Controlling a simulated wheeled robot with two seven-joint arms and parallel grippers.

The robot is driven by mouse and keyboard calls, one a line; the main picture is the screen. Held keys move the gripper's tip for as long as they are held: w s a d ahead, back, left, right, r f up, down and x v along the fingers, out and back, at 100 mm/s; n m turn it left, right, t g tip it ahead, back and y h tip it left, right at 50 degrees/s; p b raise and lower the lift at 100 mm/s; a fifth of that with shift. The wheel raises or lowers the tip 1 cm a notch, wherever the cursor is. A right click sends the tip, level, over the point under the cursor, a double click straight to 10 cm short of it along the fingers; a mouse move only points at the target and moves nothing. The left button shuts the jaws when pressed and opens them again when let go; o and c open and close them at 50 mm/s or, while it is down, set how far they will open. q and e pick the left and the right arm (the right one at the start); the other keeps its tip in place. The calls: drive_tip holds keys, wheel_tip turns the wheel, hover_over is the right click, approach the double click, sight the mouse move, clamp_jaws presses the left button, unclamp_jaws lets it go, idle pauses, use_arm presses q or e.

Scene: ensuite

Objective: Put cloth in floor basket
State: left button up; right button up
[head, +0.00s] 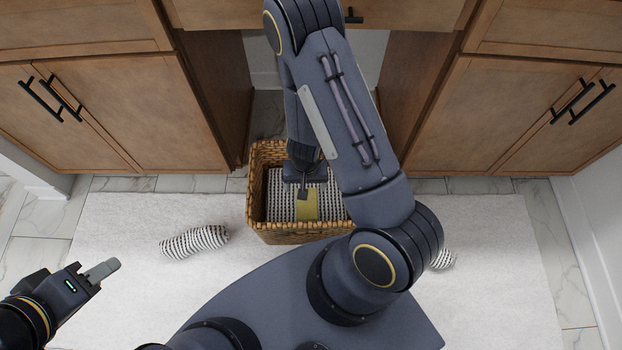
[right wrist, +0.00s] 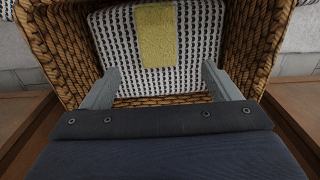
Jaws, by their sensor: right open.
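The wicker floor basket (head: 262,228) stands on the pale rug. In it lies a black-and-white patterned cloth (head: 282,200) with a yellow patch; the cloth also shows in the right wrist view (right wrist: 113,40). My right gripper (head: 303,190) points down into the basket, over the cloth. In the right wrist view its fingers (right wrist: 160,72) are apart, with nothing clamped between them. A rolled striped cloth (head: 195,240) lies on the rug left of the basket. Another striped cloth (head: 443,259) is mostly hidden behind my right arm. My left gripper (head: 98,271) is at the lower left, seen edge-on, away from the cloths.
Wooden cabinets (head: 110,110) with black handles stand on both sides, with an open gap behind the basket. The white rug (head: 500,270) is mostly clear. Pale walls close in at the far left and right.

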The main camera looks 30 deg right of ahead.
drive_tip(key=w+a+r+n+t+y, duration=0.1)
drive_tip(key=a+r+t+y, duration=0.1)
drive_tip(key=r, duration=0.8)
drive_tip(key=w+a+r+t+y, duration=0.1)
drive_tip(key=a+r+y, duration=0.15)
drive_tip(key=r, duration=0.85)
drive_tip(key=s+d+r+n+t, duration=0.2)
drive_tip(key=s+d+r+n, duration=0.1)
drive_tip(key=s+r, duration=1)
drive_tip(key=shift+s+d+r+t+h, duration=0.2)
drive_tip(key=shift+s+d+t+h, duration=0.1)
drive_tip(key=shift+s+d+h, duration=0.2)
drive_tip(key=shift+a, duration=0.1)
